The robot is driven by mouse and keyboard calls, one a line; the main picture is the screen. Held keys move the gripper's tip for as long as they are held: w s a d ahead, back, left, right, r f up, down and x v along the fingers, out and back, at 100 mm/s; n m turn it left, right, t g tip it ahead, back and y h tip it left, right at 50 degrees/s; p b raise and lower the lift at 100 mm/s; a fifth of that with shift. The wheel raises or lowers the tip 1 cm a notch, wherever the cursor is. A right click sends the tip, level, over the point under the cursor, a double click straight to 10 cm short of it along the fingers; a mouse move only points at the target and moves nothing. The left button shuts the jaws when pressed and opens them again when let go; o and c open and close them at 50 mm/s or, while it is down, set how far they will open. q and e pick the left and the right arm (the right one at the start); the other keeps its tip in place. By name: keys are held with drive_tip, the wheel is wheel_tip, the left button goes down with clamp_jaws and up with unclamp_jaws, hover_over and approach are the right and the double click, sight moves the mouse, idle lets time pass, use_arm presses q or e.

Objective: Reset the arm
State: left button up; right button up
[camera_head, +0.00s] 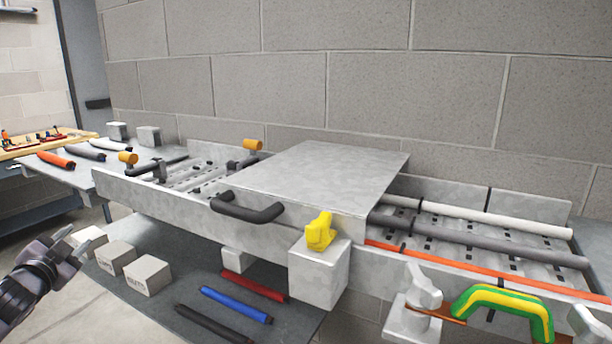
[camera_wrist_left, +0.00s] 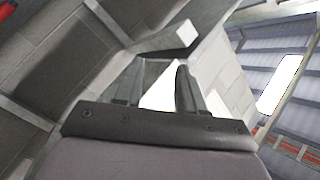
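My left arm comes in at the lower left of the head view. Its gripper (camera_head: 77,240) is in the air left of the row of metal benches, with nothing between its fingers. In the left wrist view the two fingers (camera_wrist_left: 160,82) stand apart with an empty gap between them, so it is open. My right arm and gripper are not in view.
A metal drive tray (camera_head: 440,190) with a flat cover (camera_head: 320,170) and black handle (camera_head: 247,207) runs along a block wall. A yellow knob (camera_head: 320,231) and a green-yellow handle (camera_head: 505,299) stand in front. Small grey blocks (camera_head: 147,275) and coloured rods (camera_head: 236,304) lie on a lower shelf.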

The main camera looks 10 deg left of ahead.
use_arm(q)
drive_tip(key=s+d+f+g+h, duration=0.2)
drive_tip(key=s+d+f, duration=0.3)
drive_tip(key=d+f, duration=0.5)
drive_tip(key=s+d+f+g+h, duration=0.2)
drive_tip(key=s+d+f+h, duration=0.15)
drive_tip(key=d+f, duration=0.7)
drive_tip(key=s+d+f+n+g+h, duration=0.1)
drive_tip(key=s+d+f+n, duration=0.1)
drive_tip(key=s+d+f, duration=0.3)
drive_tip(key=s+d+f+n+g+h, duration=0.1)
drive_tip(key=s+d+f, duration=0.4)
drive_tip(key=s+d, duration=0.6)
drive_tip(key=s+n, duration=0.1)
drive_tip(key=s, duration=0.1)
drive_tip(key=shift+s+d, duration=0.15)
drive_tip(key=shift+s, duration=0.15)
drive_tip(key=shift+f, duration=0.1)
